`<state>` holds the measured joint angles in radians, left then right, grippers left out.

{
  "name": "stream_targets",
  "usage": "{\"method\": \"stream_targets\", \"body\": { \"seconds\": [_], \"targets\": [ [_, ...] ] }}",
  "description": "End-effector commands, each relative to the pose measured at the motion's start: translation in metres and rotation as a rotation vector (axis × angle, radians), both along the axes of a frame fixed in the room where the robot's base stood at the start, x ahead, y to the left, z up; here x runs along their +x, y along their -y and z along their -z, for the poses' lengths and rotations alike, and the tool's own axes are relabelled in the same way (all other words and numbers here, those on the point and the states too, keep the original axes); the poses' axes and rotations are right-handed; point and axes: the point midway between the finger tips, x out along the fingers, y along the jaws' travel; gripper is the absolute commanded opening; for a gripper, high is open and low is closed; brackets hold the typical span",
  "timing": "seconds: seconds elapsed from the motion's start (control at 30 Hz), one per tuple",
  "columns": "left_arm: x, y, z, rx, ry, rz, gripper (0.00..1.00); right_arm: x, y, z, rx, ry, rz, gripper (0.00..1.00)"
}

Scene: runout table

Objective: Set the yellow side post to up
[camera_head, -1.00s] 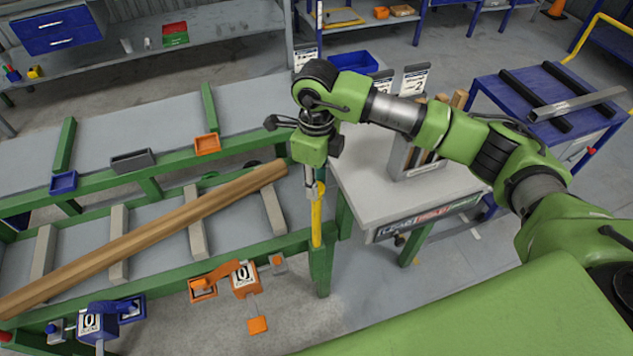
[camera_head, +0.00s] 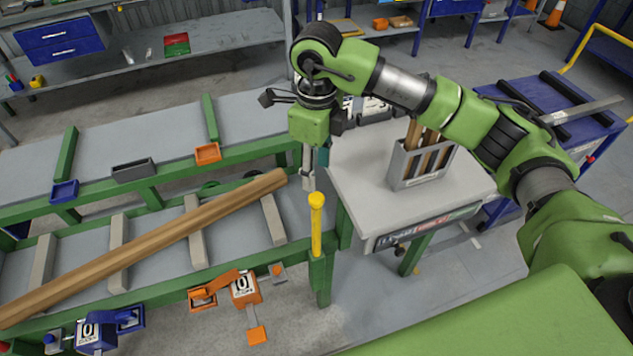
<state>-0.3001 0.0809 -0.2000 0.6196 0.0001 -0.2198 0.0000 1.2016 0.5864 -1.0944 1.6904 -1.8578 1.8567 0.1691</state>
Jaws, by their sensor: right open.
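The yellow side post (camera_head: 316,228) stands upright at the right end of the green runout table, in a green socket on the front leg. Its round knob top is clear to see. My right gripper (camera_head: 308,185) hangs just above the knob, pointing down, and is open and empty. A small gap seems to lie between its fingertips and the knob. My left gripper is not in view.
A long wooden beam (camera_head: 150,245) lies slantwise on the table's grey supports. Orange (camera_head: 245,288) and blue (camera_head: 97,330) boxes marked 0 sit along the front rail. A grey worktable (camera_head: 365,195) with a rack of wooden pieces (camera_head: 420,160) stands right of the post.

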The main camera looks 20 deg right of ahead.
Motion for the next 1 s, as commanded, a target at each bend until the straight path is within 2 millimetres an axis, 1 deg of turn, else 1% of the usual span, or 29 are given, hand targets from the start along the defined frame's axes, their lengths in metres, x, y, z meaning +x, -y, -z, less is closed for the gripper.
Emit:
{"method": "stream_targets", "body": {
  "seconds": [0.03, 0.1, 0.2, 0.3, 0.43, 0.87, 1.0],
  "targets": [
    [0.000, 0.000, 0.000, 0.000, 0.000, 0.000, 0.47, 0.001, 0.000, -0.011, -0.001, 0.004, -0.001, 0.42],
    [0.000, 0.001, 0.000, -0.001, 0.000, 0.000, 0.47, 0.001, 0.000, -0.023, 0.000, 0.004, -0.001, 0.42],
    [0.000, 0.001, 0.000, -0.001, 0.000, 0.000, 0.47, 0.000, 0.000, -0.036, 0.001, 0.004, -0.001, 0.42],
    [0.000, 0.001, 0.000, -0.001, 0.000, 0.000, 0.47, 0.000, 0.000, -0.042, 0.000, 0.001, 0.000, 0.42],
    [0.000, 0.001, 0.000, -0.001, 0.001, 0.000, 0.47, 0.000, 0.000, -0.046, -0.001, 0.001, 0.000, 0.42],
    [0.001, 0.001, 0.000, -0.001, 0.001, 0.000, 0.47, 0.000, 0.000, -0.045, -0.001, 0.001, 0.000, 0.42],
    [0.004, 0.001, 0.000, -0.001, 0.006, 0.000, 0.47, 0.000, 0.000, -0.045, -0.001, 0.001, 0.000, 0.42]
  ]
}}
